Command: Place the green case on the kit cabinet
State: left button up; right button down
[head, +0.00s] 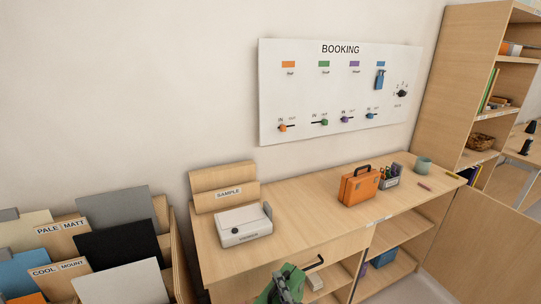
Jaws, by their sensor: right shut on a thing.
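The green case (270,291) is at the bottom middle of the head view, cut off by the lower edge. My right gripper (287,284) is shut on it and covers part of it. The case is in front of the low wooden cabinet (293,192) and looks tilted. A black curved handle (315,263) shows beside it; I cannot tell what it belongs to. The cabinet has a flat top and open shelves; its small front labels are too small to read. My left gripper is not in view.
On the cabinet top stand an orange case (358,187), a pen holder (389,182), a teal cup (424,165), a white box (243,227) and a SAMPLE holder (222,197). The top is clear between the white box and orange case. Board bins (60,240) stand left.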

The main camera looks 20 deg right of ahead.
aim_at(389, 227)
jog(key=l+u, duration=0.1)
jog(key=l, duration=1.35)
jog(key=k+l+u, duration=0.15)
jog(key=l, duration=0.6)
jog(key=l+u, duration=0.1)
jog(key=l, duration=0.6)
jog(key=k+l, duration=0.1)
jog(key=l, duration=0.65)
jog(key=k+l+u, duration=0.15)
jog(key=l, duration=0.55)
jog(key=k+l+u, duration=0.1)
jog(key=l, duration=0.6)
jog(key=k+l, duration=0.15)
jog(key=l, duration=0.55)
jog(key=u, duration=0.05)
